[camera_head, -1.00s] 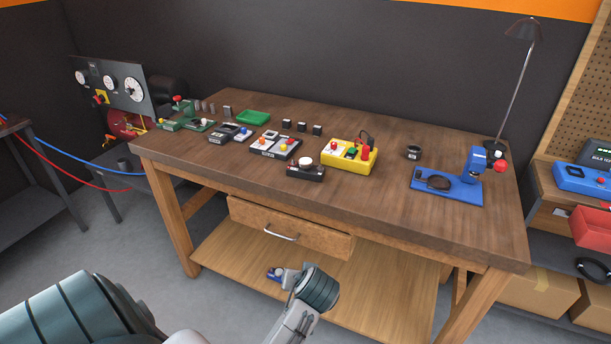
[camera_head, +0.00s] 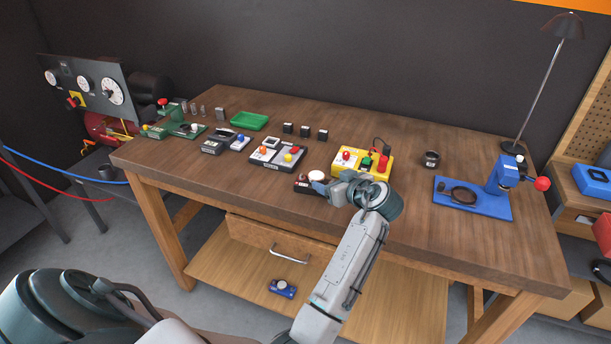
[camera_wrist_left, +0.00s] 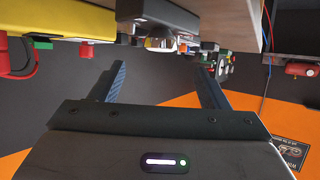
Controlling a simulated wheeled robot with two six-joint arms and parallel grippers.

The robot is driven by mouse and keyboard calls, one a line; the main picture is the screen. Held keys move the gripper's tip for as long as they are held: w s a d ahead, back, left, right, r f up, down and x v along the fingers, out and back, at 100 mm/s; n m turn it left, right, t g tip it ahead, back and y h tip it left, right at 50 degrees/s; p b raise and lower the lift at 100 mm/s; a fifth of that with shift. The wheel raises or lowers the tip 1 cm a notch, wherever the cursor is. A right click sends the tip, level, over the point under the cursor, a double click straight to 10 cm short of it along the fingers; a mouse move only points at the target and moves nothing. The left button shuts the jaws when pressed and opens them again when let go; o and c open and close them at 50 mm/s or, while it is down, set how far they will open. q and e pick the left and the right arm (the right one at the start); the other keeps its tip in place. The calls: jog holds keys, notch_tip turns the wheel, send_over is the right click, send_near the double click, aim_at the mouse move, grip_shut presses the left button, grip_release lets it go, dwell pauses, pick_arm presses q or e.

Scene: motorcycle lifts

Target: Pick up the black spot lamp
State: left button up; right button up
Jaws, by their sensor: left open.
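The black spot lamp (camera_head: 302,185) is a low black box with a pale round top, near the front edge of the wooden workbench. It also shows in the left wrist view (camera_wrist_left: 165,14), upside down, with its clear dome hanging below the box. My left gripper (camera_head: 321,184) is at the right end of the lamp in the head view and hides part of it. In the left wrist view my left gripper (camera_wrist_left: 160,76) is open, with nothing between its fingers; the lamp lies ahead of them. My right gripper is not in view.
A yellow box (camera_head: 352,158) with coloured knobs stands just behind and right of the gripper. A black-and-white button box (camera_head: 272,157) is to the left. A blue device (camera_head: 473,207) stands at right. A similar blue lamp (camera_head: 283,288) lies on the lower shelf.

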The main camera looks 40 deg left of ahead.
aim_at(318, 176)
pick_arm(q)
jog(key=shift+w+a+p, duration=0.2)
jog(key=shift+a+p, duration=0.1)
jog(key=shift+a, duration=0.15)
jog(key=shift+p+x, duration=0.55)
jog(key=shift+x, duration=0.55)
jog(key=shift+w+a+f, duration=0.15)
jog(key=shift+w+a, duration=0.05)
jog(key=shift+a, duration=0.1)
jog(key=p+x, duration=0.1)
jog(key=x, duration=0.1)
jog(key=p+x, duration=0.2)
jog(key=x, duration=0.1)
jog(key=shift+s+f, duration=0.1)
jog(key=shift+f, duration=0.15)
jog(key=shift+a+f, duration=0.1)
jog(key=shift+f, duration=0.05)
jog(key=c, duration=1.5)
jog(key=shift+o, duration=0.2)
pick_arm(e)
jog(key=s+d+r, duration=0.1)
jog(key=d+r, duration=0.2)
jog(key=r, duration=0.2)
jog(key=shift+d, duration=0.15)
